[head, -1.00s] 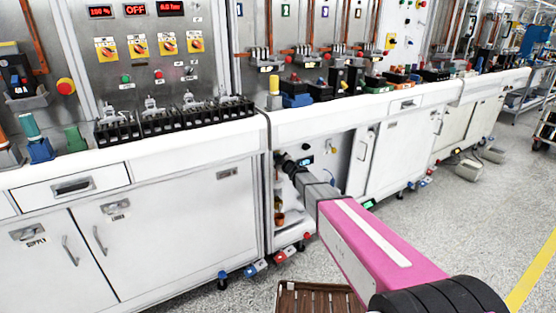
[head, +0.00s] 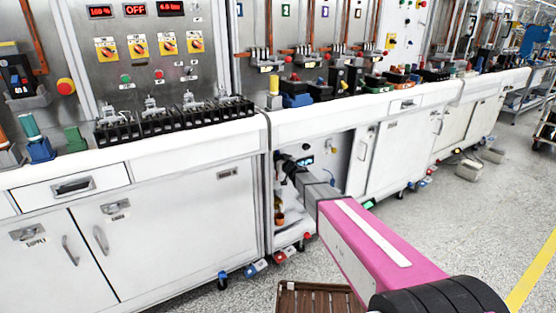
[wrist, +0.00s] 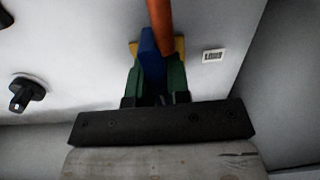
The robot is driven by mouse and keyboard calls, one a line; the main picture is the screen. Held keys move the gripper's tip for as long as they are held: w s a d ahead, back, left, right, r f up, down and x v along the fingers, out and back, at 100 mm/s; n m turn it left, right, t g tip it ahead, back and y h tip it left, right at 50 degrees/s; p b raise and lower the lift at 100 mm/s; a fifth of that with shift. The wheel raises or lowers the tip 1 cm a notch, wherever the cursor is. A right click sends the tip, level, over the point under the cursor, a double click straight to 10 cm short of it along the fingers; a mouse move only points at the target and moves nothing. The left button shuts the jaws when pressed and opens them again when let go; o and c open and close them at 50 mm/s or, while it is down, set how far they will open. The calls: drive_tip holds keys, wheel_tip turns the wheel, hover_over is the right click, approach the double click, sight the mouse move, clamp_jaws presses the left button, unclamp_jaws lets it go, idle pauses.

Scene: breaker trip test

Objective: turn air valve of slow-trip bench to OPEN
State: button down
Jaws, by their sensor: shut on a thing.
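The air valve shows in the wrist view as a blue lever (wrist: 152,58) beside a copper-coloured pipe (wrist: 160,18). My gripper (wrist: 156,48), with green fingers and yellow tips, is shut on the blue lever, one finger on each side. The valve body is mostly hidden behind the lever and fingers. In the head view my arm reaches into an open compartment (head: 335,150) under the bench, and its dark end hides the valve. A small white label (wrist: 213,55) sits right of the lever; its text is too small to read.
A black knob (wrist: 27,93) is on the left in the wrist view. The compartment walls are close around my arm. An open cabinet door (head: 357,160) stands right of it.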

idle(0.6)
drive_tip(key=c, duration=1.1)
unclamp_jaws()
drive_tip(key=shift+s, duration=0.1)
drive_tip(key=v, duration=1)
drive_tip(key=shift+s+d, duration=0.25)
